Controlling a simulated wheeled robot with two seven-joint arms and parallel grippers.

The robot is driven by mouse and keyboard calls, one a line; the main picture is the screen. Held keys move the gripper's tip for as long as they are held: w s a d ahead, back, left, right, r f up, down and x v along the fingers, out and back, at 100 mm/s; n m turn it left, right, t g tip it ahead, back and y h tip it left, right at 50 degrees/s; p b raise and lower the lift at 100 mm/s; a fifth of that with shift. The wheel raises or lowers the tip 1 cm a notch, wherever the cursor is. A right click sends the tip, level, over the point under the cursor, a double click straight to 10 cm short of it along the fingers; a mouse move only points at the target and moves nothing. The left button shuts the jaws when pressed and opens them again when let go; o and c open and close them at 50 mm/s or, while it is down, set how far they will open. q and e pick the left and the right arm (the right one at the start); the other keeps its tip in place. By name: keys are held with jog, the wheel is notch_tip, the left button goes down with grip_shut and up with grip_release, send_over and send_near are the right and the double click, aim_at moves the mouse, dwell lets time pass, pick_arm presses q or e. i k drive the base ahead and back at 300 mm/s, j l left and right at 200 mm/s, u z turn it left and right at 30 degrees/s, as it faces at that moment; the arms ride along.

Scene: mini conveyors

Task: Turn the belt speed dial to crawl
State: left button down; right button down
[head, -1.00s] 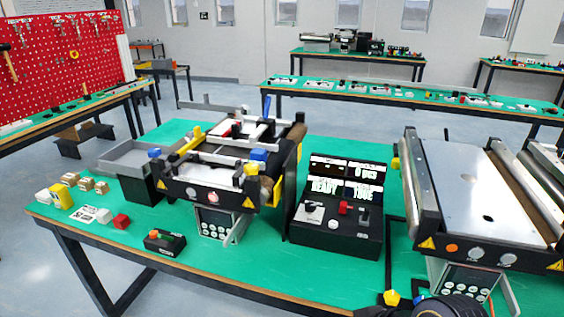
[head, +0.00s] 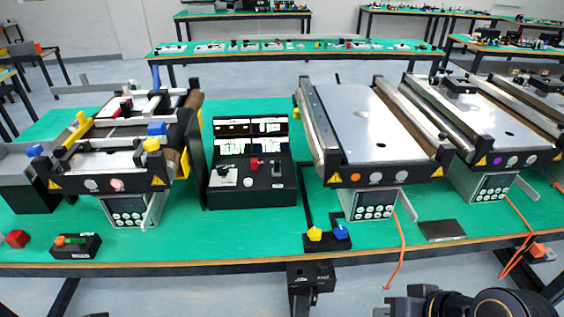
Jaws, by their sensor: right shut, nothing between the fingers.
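The black control console (head: 250,192) stands on the green table left of centre, with lit displays on its upright back. Its sloped face has a dark knob on a pale plate (head: 224,174), which looks like the speed dial, a white button (head: 248,182) and a red switch (head: 254,163). The dial's setting marks are too small to read. My right gripper (head: 392,308) is at the bottom edge, right of centre, shut and empty, in front of the table and far from the console. It is partly cut off by the frame. My left gripper is not in view.
A mini conveyor (head: 115,160) stands left of the console and a wider one (head: 370,120) stands right. A small black box with yellow and blue knobs (head: 318,243) sits at the front edge. Another small box (head: 75,246) lies front left. Green tabletop before the console is clear.

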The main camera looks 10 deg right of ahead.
aim_at(223, 171)
jog(key=i+j, duration=0.2)
jog(key=j, duration=0.15)
jog(key=i+j, duration=0.2)
jog(key=j, duration=0.15)
jog(key=i+j+z, duration=0.1)
jog(key=j, duration=0.25)
jog(key=i+j, duration=0.25)
jog(key=j, duration=0.15)
